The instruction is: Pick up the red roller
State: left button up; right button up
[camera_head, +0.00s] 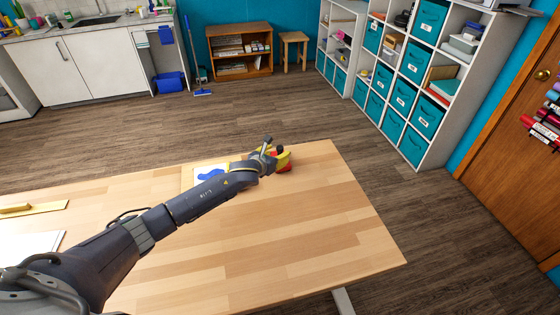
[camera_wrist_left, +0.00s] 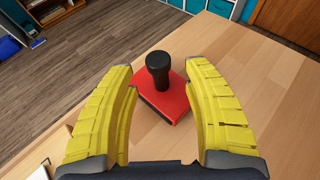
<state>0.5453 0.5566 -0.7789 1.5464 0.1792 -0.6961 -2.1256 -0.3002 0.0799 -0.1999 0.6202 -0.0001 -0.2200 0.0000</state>
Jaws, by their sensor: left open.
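The red roller (camera_wrist_left: 163,103) has a flat red body and an upright black knob handle (camera_wrist_left: 158,68). It rests on the wooden table near the far edge. In the left wrist view it lies between the yellow fingers of my left gripper (camera_wrist_left: 160,72). The fingers are open, one on each side, with gaps to the handle. In the head view my left gripper (camera_head: 277,157) reaches the table's far side, and its arm and fingers hide most of the roller. My right gripper is in neither view.
A sheet with a blue shape (camera_head: 210,173) lies beside my left arm. A yellow strip (camera_head: 35,209) and a white sheet (camera_head: 38,243) lie at the table's left. The table's (camera_head: 310,235) right half is clear. Shelves with teal bins (camera_head: 403,95) stand beyond.

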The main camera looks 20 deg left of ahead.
pick_arm(q)
jog(key=shift+x, duration=1.45)
grip_shut()
